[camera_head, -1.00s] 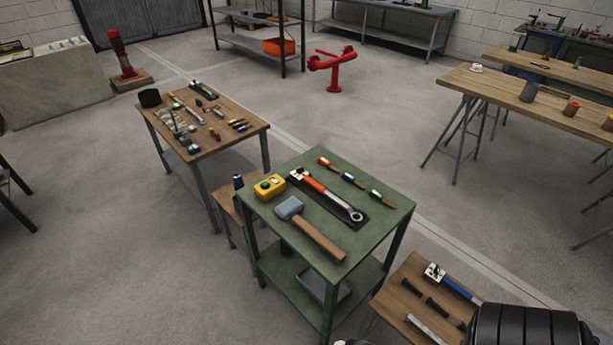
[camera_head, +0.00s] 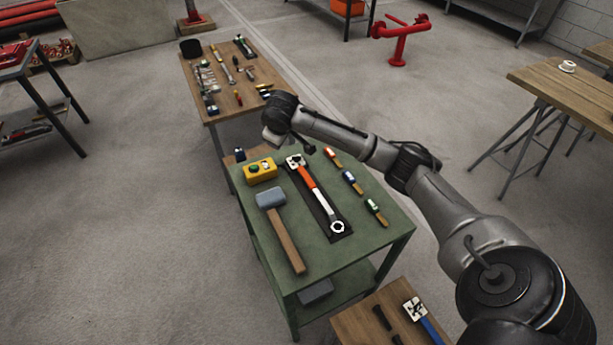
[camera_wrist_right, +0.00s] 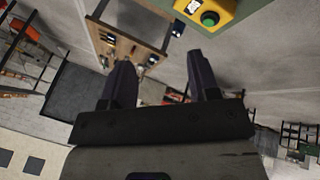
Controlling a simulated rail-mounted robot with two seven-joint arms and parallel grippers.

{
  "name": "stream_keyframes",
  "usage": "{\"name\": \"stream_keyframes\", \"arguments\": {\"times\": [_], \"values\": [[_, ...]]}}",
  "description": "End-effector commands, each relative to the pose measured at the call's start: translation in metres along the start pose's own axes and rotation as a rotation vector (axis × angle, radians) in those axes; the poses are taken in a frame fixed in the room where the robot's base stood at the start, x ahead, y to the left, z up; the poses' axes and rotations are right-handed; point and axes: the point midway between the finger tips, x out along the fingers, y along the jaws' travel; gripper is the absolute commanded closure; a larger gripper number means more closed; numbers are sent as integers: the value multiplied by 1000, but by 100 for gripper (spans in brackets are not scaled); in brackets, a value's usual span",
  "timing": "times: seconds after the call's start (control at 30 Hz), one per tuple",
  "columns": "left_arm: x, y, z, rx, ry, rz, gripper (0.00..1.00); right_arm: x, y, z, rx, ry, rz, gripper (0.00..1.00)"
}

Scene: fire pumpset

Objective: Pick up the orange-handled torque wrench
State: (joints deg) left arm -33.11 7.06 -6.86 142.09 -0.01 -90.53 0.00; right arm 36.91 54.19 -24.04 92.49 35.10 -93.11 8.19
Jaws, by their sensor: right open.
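The orange-handled torque wrench (camera_head: 308,180) lies on a black mat (camera_head: 330,208) on the green table (camera_head: 350,260), its square head toward the back and its ring end toward the front. My right arm reaches in from the right in the head view, with its hand above the table's back left edge, beyond the wrench head. My right gripper (camera_wrist_right: 160,62) shows two spread, empty fingers in the wrist view; its fingertips are not clear in the head view. The wrench is not visible in the wrist view. My left gripper is not in view.
A yellow box (camera_head: 260,171) with a green button and a mallet (camera_head: 284,230) lie left of the wrench. Several small tools (camera_head: 349,181) lie to its right. A wooden table (camera_head: 222,109) with tools stands behind. A low wooden bench (camera_head: 365,325) stands in front.

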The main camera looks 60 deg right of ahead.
Motion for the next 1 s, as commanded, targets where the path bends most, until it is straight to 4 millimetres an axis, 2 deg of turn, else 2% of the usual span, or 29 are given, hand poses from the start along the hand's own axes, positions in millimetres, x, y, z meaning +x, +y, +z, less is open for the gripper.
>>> {"name": "stream_keyframes", "arguments": {"times": [0.03,0.07,0.2,0.3,0.43,0.57,0.8,1.0], "values": [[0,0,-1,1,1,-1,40,14,21,12,78,-81,-32,45],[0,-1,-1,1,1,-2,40,21,28,20,124,-124,-58,45],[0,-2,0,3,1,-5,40,47,44,53,341,-299,-181,45],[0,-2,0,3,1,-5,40,55,42,66,470,-384,-248,45],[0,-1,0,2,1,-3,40,59,35,72,573,-435,-286,45],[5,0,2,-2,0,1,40,72,27,78,604,-448,-286,45],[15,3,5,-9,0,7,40,108,11,91,607,-447,-285,45],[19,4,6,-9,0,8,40,126,3,97,605,-444,-285,45]]}}
